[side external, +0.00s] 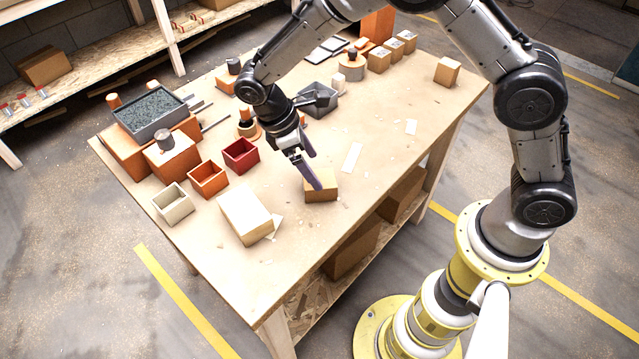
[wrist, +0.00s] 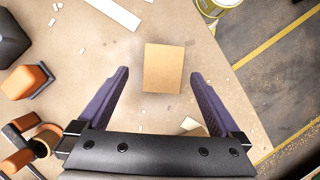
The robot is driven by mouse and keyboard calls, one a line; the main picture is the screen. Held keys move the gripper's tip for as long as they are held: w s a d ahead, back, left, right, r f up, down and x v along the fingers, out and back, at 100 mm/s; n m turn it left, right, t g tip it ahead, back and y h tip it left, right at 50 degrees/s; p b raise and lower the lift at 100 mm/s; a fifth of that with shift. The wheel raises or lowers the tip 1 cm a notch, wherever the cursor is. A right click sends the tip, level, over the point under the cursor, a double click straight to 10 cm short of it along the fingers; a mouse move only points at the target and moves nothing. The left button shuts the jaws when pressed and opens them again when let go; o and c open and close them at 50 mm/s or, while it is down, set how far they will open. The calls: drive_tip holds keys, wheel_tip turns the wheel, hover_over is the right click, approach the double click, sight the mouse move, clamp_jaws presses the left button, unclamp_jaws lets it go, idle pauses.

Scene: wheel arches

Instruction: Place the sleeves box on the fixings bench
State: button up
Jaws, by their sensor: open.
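No label is legible, so I cannot tell which box is the sleeves box. A small plain cardboard box (side external: 321,188) sits on the wooden bench (side external: 375,150) near its front edge. It also shows in the wrist view (wrist: 164,68), ahead of and between my fingertips. My gripper (side external: 314,171) is open, with purple fingers pointing down at this box; in the wrist view the gripper (wrist: 160,73) appears empty. Contact with the box cannot be told. I cannot tell whether this bench is the fixings bench.
A larger pale box (side external: 245,214) lies left of the small box. Red (side external: 241,156), orange (side external: 208,180) and cream (side external: 173,204) bins stand farther left. A grey tray (side external: 150,113) is at the far left. Several small boxes stand at the back right. Bench right of my gripper is mostly clear.

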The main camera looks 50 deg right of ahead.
sight(320, 179)
drive_tip(key=shift+a+x, duration=0.15)
drive_tip(key=shift+x, duration=1.2)
drive_tip(key=shift+a+x, duration=0.15)
drive_tip(key=shift+x, duration=1.15)
drive_tip(key=c, duration=1.5)
